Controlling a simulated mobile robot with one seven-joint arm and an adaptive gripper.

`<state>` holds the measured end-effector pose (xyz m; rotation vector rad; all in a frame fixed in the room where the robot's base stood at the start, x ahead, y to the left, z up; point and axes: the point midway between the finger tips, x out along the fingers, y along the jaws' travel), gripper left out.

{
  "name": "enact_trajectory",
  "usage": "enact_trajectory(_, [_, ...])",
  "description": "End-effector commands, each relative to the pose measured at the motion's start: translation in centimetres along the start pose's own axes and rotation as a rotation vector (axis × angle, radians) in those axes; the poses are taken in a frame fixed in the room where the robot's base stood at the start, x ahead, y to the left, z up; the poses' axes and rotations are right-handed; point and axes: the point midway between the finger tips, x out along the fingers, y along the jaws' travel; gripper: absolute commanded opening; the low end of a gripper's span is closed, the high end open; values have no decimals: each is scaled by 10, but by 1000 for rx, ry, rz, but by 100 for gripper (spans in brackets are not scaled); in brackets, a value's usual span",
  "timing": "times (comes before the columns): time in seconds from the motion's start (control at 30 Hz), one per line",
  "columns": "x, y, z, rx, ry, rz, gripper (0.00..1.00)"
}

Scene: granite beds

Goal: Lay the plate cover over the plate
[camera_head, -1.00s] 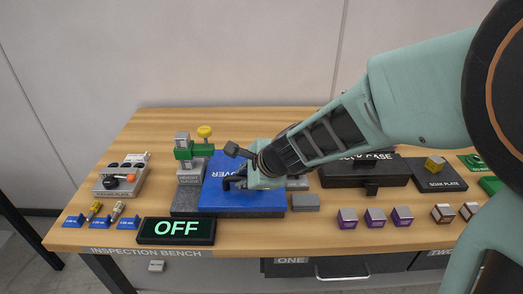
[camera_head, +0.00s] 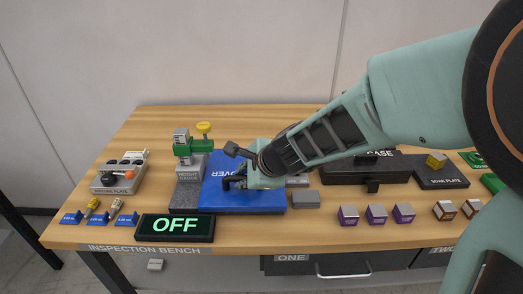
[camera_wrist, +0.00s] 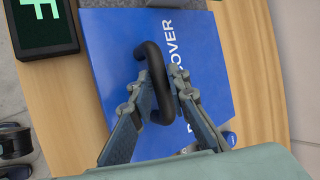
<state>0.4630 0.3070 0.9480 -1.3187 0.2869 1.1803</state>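The plate cover (camera_head: 218,180) is a flat blue slab with white lettering. It lies over most of a dark grey granite plate (camera_head: 184,197), whose left strip stays bare in the head view. I cannot tell whether the cover rests on the plate or hangs slightly above it. The cover also fills the middle of the wrist view (camera_wrist: 115,60), with a black bar handle (camera_wrist: 152,55) standing up from it. My gripper (camera_wrist: 160,88) has one finger on each side of the handle, close against it, and looks shut on it. My gripper (camera_head: 236,181) partly hides the cover's lettering in the head view.
A green height gauge (camera_head: 194,148) stands at the plate's back left. The OFF display (camera_head: 175,227) is in front. A grey block (camera_head: 305,199) sits close to the cover's right, with a black case (camera_head: 345,172) behind. Purple-sided cubes (camera_head: 376,213) stand front right.

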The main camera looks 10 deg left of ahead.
Motion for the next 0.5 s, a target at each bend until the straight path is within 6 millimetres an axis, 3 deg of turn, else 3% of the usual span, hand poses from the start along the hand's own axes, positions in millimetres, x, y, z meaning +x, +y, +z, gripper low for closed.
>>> enact_trajectory(0.13, [0,0,0,0,0,1,34])
enact_trajectory(0.5, [-1,0,1,-1,-1,3,34])
